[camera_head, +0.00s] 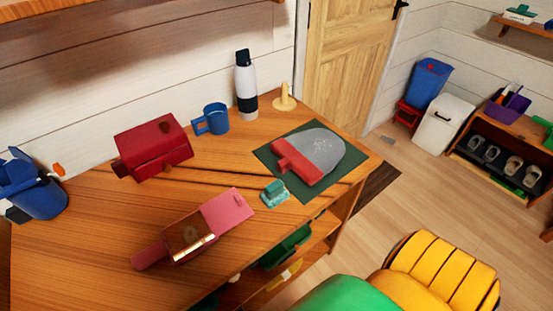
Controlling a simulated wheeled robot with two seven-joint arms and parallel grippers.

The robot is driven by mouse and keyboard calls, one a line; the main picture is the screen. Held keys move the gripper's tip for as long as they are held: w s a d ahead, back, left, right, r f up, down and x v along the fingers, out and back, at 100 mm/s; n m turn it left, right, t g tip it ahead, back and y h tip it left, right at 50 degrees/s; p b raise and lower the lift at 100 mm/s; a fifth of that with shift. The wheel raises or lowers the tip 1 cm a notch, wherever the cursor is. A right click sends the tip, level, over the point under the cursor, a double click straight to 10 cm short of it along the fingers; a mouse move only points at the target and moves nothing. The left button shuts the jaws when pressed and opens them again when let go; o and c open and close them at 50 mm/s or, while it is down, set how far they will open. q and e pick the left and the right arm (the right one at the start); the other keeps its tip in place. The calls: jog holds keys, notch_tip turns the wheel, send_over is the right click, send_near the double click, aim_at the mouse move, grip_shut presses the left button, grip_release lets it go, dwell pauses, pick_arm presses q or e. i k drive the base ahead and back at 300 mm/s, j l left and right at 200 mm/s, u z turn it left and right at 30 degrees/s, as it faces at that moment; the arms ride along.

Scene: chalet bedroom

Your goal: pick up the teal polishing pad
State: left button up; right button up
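The teal polishing pad (274,194) lies on the wooden desk (100,230), near its front edge. It is a small block with a raised grip on top and a paler base. Neither of my grippers shows in the head view, and nothing is seen touching the pad.
A pink-and-red box with a handle (182,246) lies left of the pad. A grey, red-handled object (325,152) rests on the mat. Behind stand a red box (152,147), blue mug (216,119), bottle (246,85) and cream peg (284,102). Bare desk lies left.

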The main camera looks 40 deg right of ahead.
aim_at(275, 192)
jog(key=z, duration=1.1)
jog(key=l+u, duration=0.15)
